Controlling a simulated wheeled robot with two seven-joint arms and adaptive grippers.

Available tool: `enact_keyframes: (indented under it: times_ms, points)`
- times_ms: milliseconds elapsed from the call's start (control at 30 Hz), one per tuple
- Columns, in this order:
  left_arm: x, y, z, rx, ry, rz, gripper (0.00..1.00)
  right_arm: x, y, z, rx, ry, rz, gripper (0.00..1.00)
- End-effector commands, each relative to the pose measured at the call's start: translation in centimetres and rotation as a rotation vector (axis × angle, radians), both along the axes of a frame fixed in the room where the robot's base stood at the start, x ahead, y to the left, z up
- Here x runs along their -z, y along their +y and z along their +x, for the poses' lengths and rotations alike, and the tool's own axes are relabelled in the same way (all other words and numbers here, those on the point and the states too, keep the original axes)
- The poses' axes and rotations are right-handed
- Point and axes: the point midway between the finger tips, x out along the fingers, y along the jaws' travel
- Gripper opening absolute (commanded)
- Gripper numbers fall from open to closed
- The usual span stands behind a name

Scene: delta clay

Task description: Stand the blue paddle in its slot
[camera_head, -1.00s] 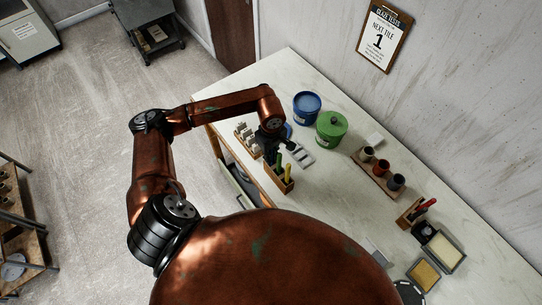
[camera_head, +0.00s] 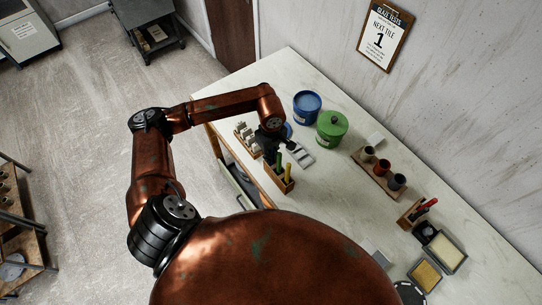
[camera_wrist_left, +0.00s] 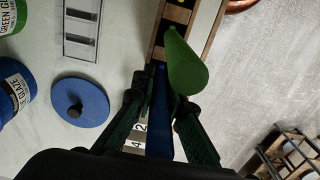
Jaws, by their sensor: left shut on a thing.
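The blue paddle (camera_wrist_left: 159,112) is in the left wrist view, between the fingers of my left gripper (camera_wrist_left: 160,100), which is shut on it. Its far end is at the near end of the wooden paddle holder (camera_wrist_left: 207,30); I cannot tell whether it is inside a slot. The green paddle (camera_wrist_left: 186,65) stands in the holder just beside the fingers and covers part of it. In the head view my left gripper (camera_head: 275,148) is at the far left end of the holder (camera_head: 284,187). The yellow paddle (camera_head: 288,172) stands at its near end. My right gripper is not in view.
A blue lid (camera_wrist_left: 80,104) and a pale slotted tray (camera_head: 300,154) lie close by. A blue bucket (camera_head: 307,105) and a green bucket (camera_head: 331,128) stand behind. A rack of small tiles (camera_head: 247,138) is left of the gripper. Cups in a wooden stand (camera_head: 377,176) are farther right.

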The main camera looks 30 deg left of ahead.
Motion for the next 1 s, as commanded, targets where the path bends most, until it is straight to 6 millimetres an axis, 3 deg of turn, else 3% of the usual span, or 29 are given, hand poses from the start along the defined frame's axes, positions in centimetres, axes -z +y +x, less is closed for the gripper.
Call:
enact_keyframes:
  times_ms: [67, 100, 367, 700, 1000]
  points:
    - [0.0, 0.0, 0.0, 0.0, 0.0, 0.0, 0.0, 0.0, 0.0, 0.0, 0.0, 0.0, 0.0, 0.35]
    - [0.0, 0.0, 0.0, 0.0, 0.0, 0.0, 0.14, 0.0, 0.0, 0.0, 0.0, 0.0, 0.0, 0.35]
    - [0.0, 0.0, 0.0, 0.0, 0.0, 0.0, 0.32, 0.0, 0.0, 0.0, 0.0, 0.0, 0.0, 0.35]
    - [-0.2, 0.0, 0.0, 0.0, 0.0, 0.0, 0.32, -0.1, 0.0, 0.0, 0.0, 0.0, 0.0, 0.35]
    - [-2.2, 0.0, 0.1, 0.001, -0.002, 0.0, 0.32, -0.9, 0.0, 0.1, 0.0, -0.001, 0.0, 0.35]
